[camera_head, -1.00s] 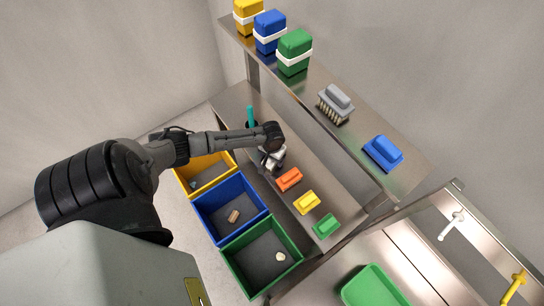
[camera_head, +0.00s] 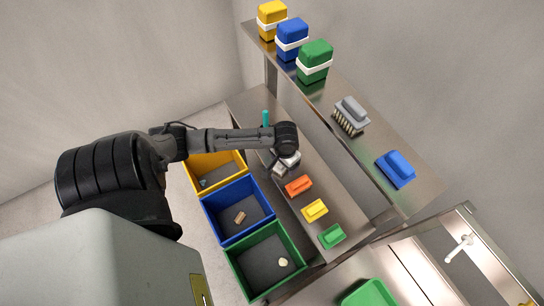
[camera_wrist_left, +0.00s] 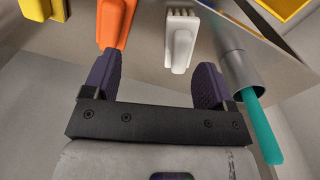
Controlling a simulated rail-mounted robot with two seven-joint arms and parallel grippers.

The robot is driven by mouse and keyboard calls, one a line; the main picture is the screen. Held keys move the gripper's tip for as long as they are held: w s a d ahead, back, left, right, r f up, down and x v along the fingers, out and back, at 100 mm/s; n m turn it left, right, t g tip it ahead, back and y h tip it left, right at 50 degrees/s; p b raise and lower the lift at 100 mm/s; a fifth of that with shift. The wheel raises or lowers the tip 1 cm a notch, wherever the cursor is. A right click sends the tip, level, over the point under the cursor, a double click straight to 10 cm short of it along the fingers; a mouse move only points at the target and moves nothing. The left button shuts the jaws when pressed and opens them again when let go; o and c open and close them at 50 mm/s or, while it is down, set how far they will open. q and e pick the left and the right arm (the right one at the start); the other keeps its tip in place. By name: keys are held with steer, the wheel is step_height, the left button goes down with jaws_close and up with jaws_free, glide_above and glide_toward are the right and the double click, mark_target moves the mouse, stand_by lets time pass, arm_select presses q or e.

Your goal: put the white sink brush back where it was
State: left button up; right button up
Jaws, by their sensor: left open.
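A white brush (camera_wrist_left: 180,40) sits on the steel lower shelf (camera_wrist_left: 148,50), beside an orange brush (camera_wrist_left: 115,22) in the left wrist view. In the head view the white brush (camera_head: 291,160) is partly hidden by my left wrist. My left gripper (camera_wrist_left: 155,82) is open and empty, with its two dark fingers spread. The white brush lies just beyond the fingers, nearer the right-hand one, and looks apart from both. In the head view my left gripper (camera_head: 279,170) is small and over the shelf's front edge. My right gripper is not in view.
A teal handle in a grey cup (camera_wrist_left: 241,72) stands close to the right finger. Yellow (camera_head: 315,210) and green (camera_head: 332,236) brushes continue the row. Yellow, blue and green bins (camera_head: 264,262) stand in front. The upper shelf (camera_head: 318,98) overhangs behind. A white T-shaped item (camera_head: 460,248) lies at the sink.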

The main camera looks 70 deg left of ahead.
arm_select(q)
steer(key=s+d+m+t, duration=0.1)
steer(key=s+d+m, duration=0.15)
steer(key=d, duration=0.25)
steer(key=s+d+m, duration=0.1)
steer(key=s+d, duration=0.3)
steer(key=d, duration=0.2)
steer(key=s+d+r+m+t, duration=0.2)
steer(key=s+d+r, duration=0.4)
steer(key=s, duration=0.1)
steer(key=shift+s+d+r+m, duration=0.2)
steer(key=shift+r+m, duration=0.15)
step_height(320, 180, up, 8)
steer(key=p, duration=0.7)
steer(key=shift+p, duration=0.4)
steer(key=shift+f, duration=0.1)
